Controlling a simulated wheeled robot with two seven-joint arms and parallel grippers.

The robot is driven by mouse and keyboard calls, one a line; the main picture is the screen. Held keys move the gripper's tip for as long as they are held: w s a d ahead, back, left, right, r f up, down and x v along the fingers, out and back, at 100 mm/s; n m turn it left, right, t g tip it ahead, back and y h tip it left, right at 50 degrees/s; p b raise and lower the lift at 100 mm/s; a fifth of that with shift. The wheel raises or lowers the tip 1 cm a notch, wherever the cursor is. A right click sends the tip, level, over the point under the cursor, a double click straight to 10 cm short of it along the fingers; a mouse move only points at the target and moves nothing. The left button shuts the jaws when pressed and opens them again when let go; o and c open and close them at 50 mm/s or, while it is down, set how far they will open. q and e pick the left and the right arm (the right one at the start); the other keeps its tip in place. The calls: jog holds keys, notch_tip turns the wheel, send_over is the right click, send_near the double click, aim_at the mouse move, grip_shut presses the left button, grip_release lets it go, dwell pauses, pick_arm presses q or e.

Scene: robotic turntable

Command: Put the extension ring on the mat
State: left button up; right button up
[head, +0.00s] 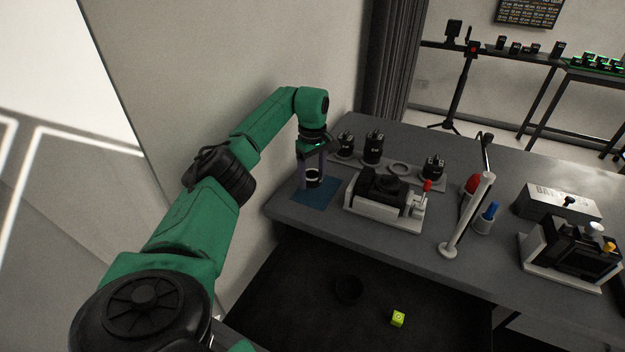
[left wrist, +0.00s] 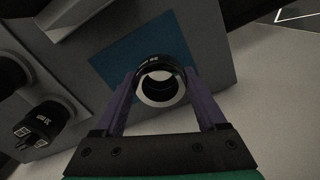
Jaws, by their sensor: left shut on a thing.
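The extension ring (head: 312,182) is a short black cylinder with a pale rim, open through its middle. My left gripper (head: 311,176) points down and is shut on it. In the left wrist view the ring (left wrist: 146,76) sits between the two purple fingers, one on each side. The blue mat (head: 318,200) lies flat on the grey table at its left end. It also shows in the left wrist view (left wrist: 112,62), beyond the ring. The ring is over or on the mat; I cannot tell whether it touches. My right gripper is not in view.
A grey holder (head: 413,176) with several black lens-like parts and an empty ring spot stands behind the mat. A black and white fixture (head: 383,203) stands close on the right. A wall borders the left.

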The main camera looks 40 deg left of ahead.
aim_at(313, 186)
pick_arm(q)
jog(key=f, duration=0.3)
jog(key=shift+s+d+f, duration=0.2)
jog(key=shift+d, duration=0.15)
jog(key=shift+w+a+f, duration=0.1)
jog(key=shift+f, duration=0.05)
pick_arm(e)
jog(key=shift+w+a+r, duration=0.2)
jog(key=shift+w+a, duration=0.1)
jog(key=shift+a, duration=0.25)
pick_arm(q)
jog(key=shift+f, duration=0.15)
jog(key=o, duration=1.4)
jog(key=shift+c, duration=0.2)
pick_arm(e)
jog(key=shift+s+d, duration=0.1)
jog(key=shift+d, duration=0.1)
pick_arm(q)
jog(key=shift+r, duration=0.25)
notch_tip(313, 186, up, 12)
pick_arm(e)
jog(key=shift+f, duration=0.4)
